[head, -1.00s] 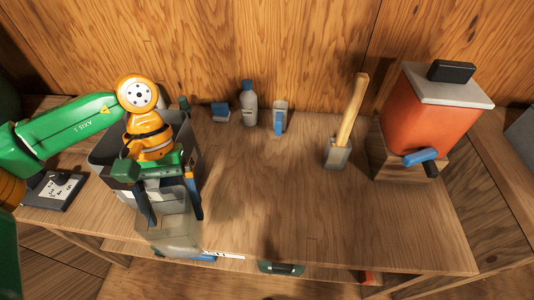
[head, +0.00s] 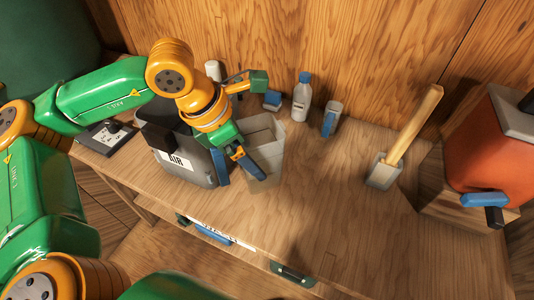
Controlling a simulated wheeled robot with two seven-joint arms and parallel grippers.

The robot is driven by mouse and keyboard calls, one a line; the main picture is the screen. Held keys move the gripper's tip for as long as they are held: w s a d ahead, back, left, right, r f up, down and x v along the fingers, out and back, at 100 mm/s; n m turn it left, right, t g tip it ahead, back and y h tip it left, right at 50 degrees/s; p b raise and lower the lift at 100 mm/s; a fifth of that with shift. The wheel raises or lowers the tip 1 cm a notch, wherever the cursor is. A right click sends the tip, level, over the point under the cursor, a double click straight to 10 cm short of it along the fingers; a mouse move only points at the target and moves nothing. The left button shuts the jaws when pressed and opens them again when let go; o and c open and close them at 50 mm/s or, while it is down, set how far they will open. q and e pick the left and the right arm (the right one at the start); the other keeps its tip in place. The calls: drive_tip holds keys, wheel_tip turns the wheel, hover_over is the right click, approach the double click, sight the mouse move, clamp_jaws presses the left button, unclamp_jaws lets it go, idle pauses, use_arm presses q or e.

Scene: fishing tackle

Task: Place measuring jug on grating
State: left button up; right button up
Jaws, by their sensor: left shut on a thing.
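The measuring jug, a clear grey see-through vessel (head: 264,140), is in the head view just right of the grey bin, over the table's left part. My left gripper (head: 236,168) is at the jug's left side, shut on it, with a blue-tipped finger showing against the wall. The jug looks roughly upright. I cannot tell whether its base touches the table. I cannot make out a grating. My right gripper is not in view.
A grey bin labelled AIR (head: 204,172) stands close left of the jug. A wooden-handled tool in a block (head: 384,172) and an orange tank (head: 484,150) are right. The table's middle is clear.

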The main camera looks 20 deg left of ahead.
sight(265, 125)
use_arm(q)
drive_tip(key=n, duration=0.2)
drive_tip(key=w+n+y, duration=0.1)
drive_tip(key=n, duration=0.1)
drive_tip(key=r+n+t+y, duration=0.1)
drive_tip(key=n, duration=0.2)
drive_tip(key=shift+w+r+b, duration=0.1)
drive_tip(key=shift+w+b, duration=0.05)
drive_tip(key=shift+b, duration=0.25)
drive_tip(key=shift+w+r+n+y, duration=0.1)
drive_tip(key=shift+n+y, duration=0.3)
drive_tip(key=shift+n, duration=0.1)
drive_tip(key=shift+w+n, duration=0.3)
drive_tip(key=shift+w, duration=0.1)
drive_tip(key=w+f+p, duration=0.1)
drive_tip(key=w+f, duration=0.3)
drive_tip(key=w+a+f+p, duration=0.1)
drive_tip(key=w+f+p, duration=0.1)
drive_tip(key=w+f, duration=0.2)
drive_tip(key=w+f+p, duration=0.2)
drive_tip(key=w+f, duration=0.3)
drive_tip(key=shift+w+a, duration=0.1)
drive_tip(key=shift+a, duration=0.1)
drive_tip(key=shift+f, duration=0.1)
drive_tip(key=o, duration=1.1)
